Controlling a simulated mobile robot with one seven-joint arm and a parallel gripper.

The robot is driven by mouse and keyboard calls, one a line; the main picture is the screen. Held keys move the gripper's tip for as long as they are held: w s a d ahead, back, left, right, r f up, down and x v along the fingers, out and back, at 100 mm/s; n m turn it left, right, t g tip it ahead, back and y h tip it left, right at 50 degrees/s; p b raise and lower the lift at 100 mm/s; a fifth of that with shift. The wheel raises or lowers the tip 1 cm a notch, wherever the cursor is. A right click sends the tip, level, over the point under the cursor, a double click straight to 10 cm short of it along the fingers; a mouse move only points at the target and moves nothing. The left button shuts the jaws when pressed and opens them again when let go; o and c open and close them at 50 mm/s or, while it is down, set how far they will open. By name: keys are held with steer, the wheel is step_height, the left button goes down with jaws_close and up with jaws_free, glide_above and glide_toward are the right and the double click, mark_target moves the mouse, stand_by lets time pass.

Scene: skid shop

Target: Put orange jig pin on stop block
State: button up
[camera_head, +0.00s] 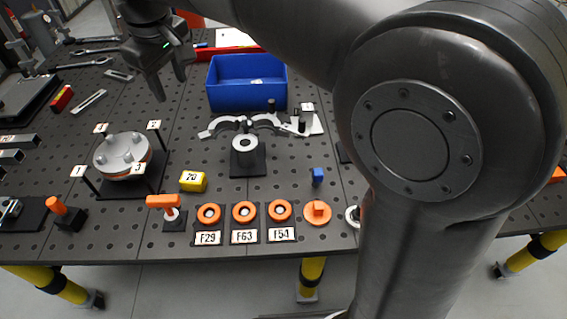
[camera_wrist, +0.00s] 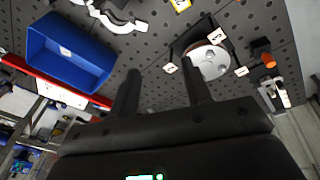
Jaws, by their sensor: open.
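An orange pin (camera_head: 57,206) shows at the front left of the table, against a small black block (camera_head: 73,221) that may be the stop block. Its lower end meets the block's top in the picture; I cannot tell whether it stands on it, in it or beside it. The orange pin also shows at the right in the wrist view (camera_wrist: 266,60). My gripper (camera_head: 171,87) is open and empty above the back left of the table, well apart from the pin. In the wrist view its two fingers (camera_wrist: 162,84) are spread with nothing between them.
A round flange (camera_head: 121,154) with numbered posts stands behind the pin. An orange-handled piece (camera_head: 163,202), a yellow block (camera_head: 193,181) and several orange rings (camera_head: 243,212) lie to its right. A blue bin (camera_head: 247,83) stands at the back. A metal clamp (camera_head: 12,210) lies left of the pin.

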steer(key=s+d+f+m+t, duration=0.1)
steer(key=s+d+m, duration=0.2)
steer(key=d, duration=0.7)
steer(key=s+d+f+m+t, duration=0.1)
steer(key=s+d+m, duration=0.2)
steer(key=d, duration=0.8)
steer(key=s+d+f+m+t, duration=0.1)
steer(key=s+d+f+m, duration=0.4)
steer(key=s+d+f, duration=0.3)
steer(key=s+d, duration=0.3)
steer(key=shift+d+m+h, duration=0.4)
